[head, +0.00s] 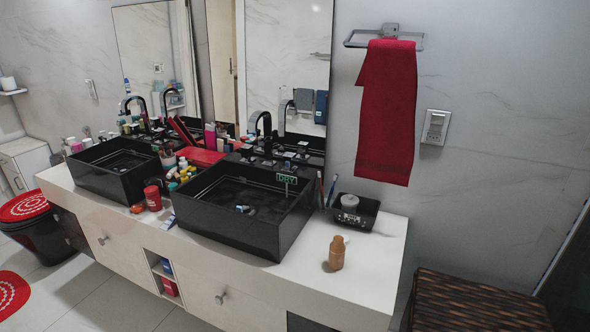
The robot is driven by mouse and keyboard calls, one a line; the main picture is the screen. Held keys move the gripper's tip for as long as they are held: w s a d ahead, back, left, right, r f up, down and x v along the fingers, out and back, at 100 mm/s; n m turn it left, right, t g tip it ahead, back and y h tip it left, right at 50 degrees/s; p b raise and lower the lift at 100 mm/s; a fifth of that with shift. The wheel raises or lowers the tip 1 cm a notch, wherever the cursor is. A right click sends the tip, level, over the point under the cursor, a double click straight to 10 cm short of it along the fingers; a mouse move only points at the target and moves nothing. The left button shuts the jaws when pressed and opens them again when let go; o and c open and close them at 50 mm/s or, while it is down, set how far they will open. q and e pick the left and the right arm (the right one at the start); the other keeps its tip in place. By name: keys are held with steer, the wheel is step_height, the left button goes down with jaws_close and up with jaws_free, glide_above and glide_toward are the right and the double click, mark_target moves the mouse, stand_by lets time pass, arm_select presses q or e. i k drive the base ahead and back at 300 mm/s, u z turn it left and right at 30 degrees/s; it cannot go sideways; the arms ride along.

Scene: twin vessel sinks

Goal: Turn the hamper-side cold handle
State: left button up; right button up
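The black vessel sink on the right (225,232) is the one nearer the brown woven hamper (475,302). A dark gooseneck faucet (257,122) rises behind that sink, in front of the mirror. Small handles appear to sit around the faucet's base, but they are too small and cluttered to tell hot from cold or how far each is turned. The other black sink (98,183) stands to the left with its own gooseneck faucet (135,103). Neither of my grippers is in view.
Bottles, a red cup (153,198) and other small items crowd the white counter (372,262) between the sinks. A black tray (352,213) and an orange-brown bottle (336,253) stand right of the right sink. A red towel (388,115) hangs above.

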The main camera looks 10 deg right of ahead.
mark_target(289, 159)
steer(key=z, duration=0.2)
steer(key=k, duration=0.4)
steer(key=u, duration=1.35)
steer(key=i, duration=1.15)
steer(key=z, duration=0.7)
steer(key=i, duration=0.85)
steer(key=z, duration=0.9)
